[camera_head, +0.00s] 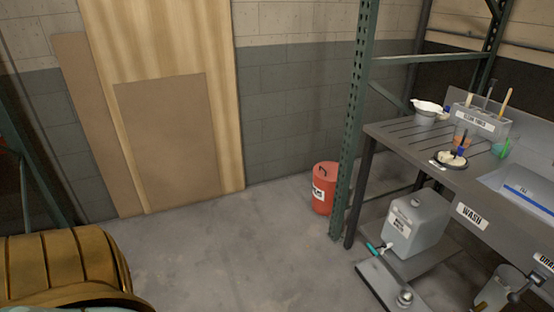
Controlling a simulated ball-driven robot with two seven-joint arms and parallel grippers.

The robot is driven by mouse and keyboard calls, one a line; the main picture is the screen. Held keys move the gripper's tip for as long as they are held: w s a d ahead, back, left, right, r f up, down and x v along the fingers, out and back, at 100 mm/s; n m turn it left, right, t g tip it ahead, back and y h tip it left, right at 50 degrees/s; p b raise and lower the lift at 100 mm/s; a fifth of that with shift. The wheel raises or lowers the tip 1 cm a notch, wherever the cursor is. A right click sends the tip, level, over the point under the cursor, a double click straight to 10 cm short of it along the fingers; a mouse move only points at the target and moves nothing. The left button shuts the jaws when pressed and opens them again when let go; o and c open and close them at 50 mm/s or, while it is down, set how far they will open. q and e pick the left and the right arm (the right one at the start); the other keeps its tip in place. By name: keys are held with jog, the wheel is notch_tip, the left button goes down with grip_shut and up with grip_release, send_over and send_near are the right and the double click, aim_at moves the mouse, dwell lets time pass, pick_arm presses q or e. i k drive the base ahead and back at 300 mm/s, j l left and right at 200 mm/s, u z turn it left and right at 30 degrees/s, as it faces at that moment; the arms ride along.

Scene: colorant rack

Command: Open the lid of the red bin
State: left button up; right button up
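The red bin (322,195) stands on the concrete floor, right of the picture's middle, next to the green rack post. It is a small upright red cylinder with a white label on its front. Its lid (326,167) looks closed, with a dark handle or mark on top; the detail is too small to tell more. Neither of my grippers shows in the head view.
A green perforated post (352,130) stands just right of the bin. A grey wash bench (395,135) with jars and a sink is at the right, with a grey container (416,226) below. Boards lean on the back wall. A brown ribbed barrel (62,262) is at lower left. The middle floor (235,255) is clear.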

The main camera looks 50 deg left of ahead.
aim_at(331, 168)
jog(key=u, duration=1.05)
jog(key=i+j+u, duration=0.2)
jog(key=i, duration=0.45)
jog(key=i+u, duration=0.2)
jog(key=i, duration=0.45)
jog(key=i+l+u, duration=0.2)
jog(key=i, duration=0.45)
jog(key=i+l+u, duration=0.2)
jog(key=i, duration=0.5)
jog(key=i+j, duration=0.1)
jog(key=i, duration=0.9)
jog(key=i+z, duration=0.2)
jog(key=z, duration=0.2)
jog(key=i+z, duration=0.25)
jog(key=z, duration=0.2)
jog(key=i+j+z, duration=0.15)
jog(key=z, duration=0.25)
jog(key=i+z, duration=0.25)
jog(key=z, duration=0.2)
jog(key=i+j+z, duration=0.1)
jog(key=i+z, duration=0.15)
jog(key=z, duration=0.15)
jog(key=i+j+z, duration=0.15)
jog(key=z, duration=0.3)
jog(key=i, duration=0.1)
